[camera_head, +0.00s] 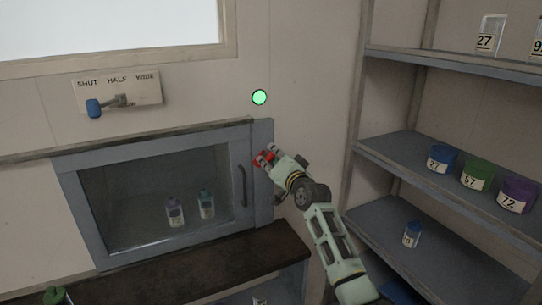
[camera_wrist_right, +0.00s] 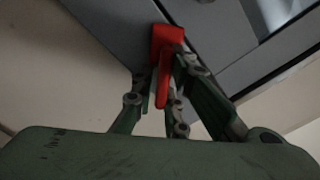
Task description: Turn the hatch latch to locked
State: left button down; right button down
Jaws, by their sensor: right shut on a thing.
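The hatch (camera_head: 85,226) is a grey-framed glass door in the wall, closed, with a dark vertical handle (camera_head: 241,186) on its right side. The red latch (camera_head: 257,160) sits on the right part of the hatch frame, and it also shows in the right wrist view (camera_wrist_right: 165,42). My right gripper (camera_head: 266,157) is at the latch and shut on it, with its fingers around the red lever in the right wrist view (camera_wrist_right: 165,88). The fingers partly hide the latch in the head view. My left gripper is not in view.
A green round light (camera_head: 260,97) is on the wall above the hatch. A lever with a blue knob (camera_head: 93,108) is on a plate marked SHUT, HALF, WIDE. Two bottles stand behind the glass. A dark ledge (camera_head: 190,277) runs below; shelves (camera_head: 425,185) with labelled containers stand right.

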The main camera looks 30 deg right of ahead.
jog(key=m+p, duration=0.1)
jog(key=m, duration=0.4)
jog(key=shift+r+p, duration=0.15)
jog(key=shift+p, duration=0.25)
jog(key=shift+m+p, duration=0.5)
jog(key=shift+m, duration=1.3)
jog(key=c, duration=1.9)
grip_release()
jog(key=shift+o, duration=0.3)
jog(key=shift+f, duration=0.2)
jog(key=shift+s, duration=0.5)
jog(key=s, duration=1.1)
jog(key=shift+a, duration=0.25)
